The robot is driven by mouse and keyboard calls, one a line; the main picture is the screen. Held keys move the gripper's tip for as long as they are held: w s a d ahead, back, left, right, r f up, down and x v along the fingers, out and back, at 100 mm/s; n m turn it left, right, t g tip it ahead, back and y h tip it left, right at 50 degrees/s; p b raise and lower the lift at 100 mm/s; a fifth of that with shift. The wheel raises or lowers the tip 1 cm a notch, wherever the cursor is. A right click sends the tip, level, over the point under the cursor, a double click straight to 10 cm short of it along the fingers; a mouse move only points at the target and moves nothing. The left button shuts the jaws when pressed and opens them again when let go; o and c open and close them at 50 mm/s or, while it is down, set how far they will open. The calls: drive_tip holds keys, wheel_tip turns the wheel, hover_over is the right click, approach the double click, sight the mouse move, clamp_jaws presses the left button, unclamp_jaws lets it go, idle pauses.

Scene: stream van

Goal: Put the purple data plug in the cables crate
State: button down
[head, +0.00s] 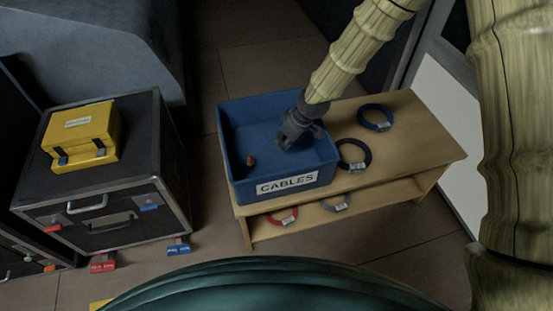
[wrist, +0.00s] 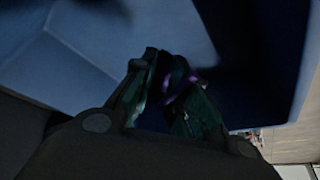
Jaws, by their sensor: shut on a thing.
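The blue crate (head: 233,180) labelled CABLES stands on the wooden bench. My gripper (head: 285,143) points down inside the crate, over its right half. In the wrist view my gripper (wrist: 168,100) is shut on the purple data plug (wrist: 178,88), a small dark piece with purple parts between the fingers. Blue crate walls (wrist: 70,75) surround it in that view. The plug is hidden by the gripper in the head view. I cannot tell whether the plug touches the crate floor.
A small orange-brown piece (head: 250,160) lies in the crate. Coiled cables, one blue (head: 375,117) and one black (head: 354,155), lie on the bench (head: 425,140) right of the crate. A black case (head: 115,185) with a yellow box (head: 80,137) on top stands to the left.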

drive_tip(key=shift+f+b, duration=0.35)
drive_tip(key=shift+f, duration=4.45)
drive_tip(key=shift+f, duration=0.1)
drive_tip(key=c, duration=1.4)
unclamp_jaws()
drive_tip(key=p+v, duration=0.1)
drive_tip(key=v, duration=1.1)
